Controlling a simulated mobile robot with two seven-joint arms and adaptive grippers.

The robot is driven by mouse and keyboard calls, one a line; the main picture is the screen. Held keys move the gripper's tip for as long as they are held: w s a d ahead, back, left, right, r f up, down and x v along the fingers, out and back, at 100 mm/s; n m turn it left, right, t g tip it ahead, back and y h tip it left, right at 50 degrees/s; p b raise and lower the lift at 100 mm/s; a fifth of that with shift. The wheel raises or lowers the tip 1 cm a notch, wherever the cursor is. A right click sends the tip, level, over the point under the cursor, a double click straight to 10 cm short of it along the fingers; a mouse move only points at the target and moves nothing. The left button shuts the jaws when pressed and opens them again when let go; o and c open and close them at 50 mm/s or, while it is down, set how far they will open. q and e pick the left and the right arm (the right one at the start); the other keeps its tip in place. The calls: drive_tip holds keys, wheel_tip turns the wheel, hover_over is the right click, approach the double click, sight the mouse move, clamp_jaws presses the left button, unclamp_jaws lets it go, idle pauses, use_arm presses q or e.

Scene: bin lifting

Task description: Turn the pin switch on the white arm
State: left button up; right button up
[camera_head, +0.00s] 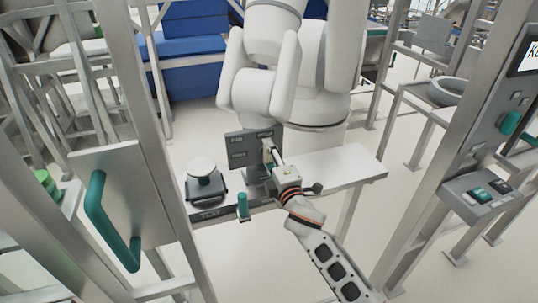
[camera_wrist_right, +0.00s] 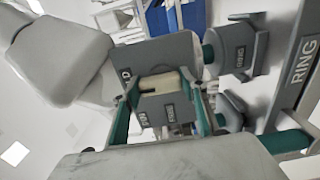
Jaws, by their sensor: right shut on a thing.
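The white arm (camera_head: 323,65) stands behind a narrow bench in the head view. A grey switch panel (camera_head: 239,148) with a PIN label is in front of its base. My right gripper (camera_head: 270,153) reaches the panel's right part from the lower right. In the right wrist view, the teal fingers of this gripper (camera_wrist_right: 160,97) are on either side of a pale switch knob (camera_wrist_right: 160,82) and closed on it. The knob is in front of the grey panel (camera_wrist_right: 158,50); its far side is hidden. My left gripper is not in view.
The light bench (camera_head: 345,168) carries a round-topped device (camera_head: 202,172) left of the panel and a small teal-handled part (camera_head: 242,205) at its front edge. A frame with a teal handle (camera_head: 105,220) stands at left. A control post (camera_head: 482,193) stands at right.

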idle(0.3)
drive_tip(key=o, duration=1.1)
drive_tip(key=v, duration=1.2)
drive_tip(key=s+d+f+m+g+h, duration=0.1)
drive_tip(key=s+d+f+m+g, duration=0.1)
drive_tip(key=s+d+f+m, duration=0.3)
drive_tip(key=s+d+f+m+g+h, duration=0.1)
drive_tip(key=s+d+f+m, duration=0.4)
drive_tip(key=s+f, duration=0.6)
drive_tip(key=s+d+f+m+g, duration=0.3)
drive_tip(key=s+d+f+m, duration=0.2)
drive_tip(key=f, duration=0.6)
drive_tip(key=shift+s+d+m+h, duration=0.2)
drive_tip(key=shift+s+m, duration=0.3)
drive_tip(key=shift+s, duration=0.25)
drive_tip(key=shift+s+d+m+h, duration=0.1)
drive_tip(key=shift+s+m+h, duration=0.1)
drive_tip(key=shift+s+m, duration=0.45)
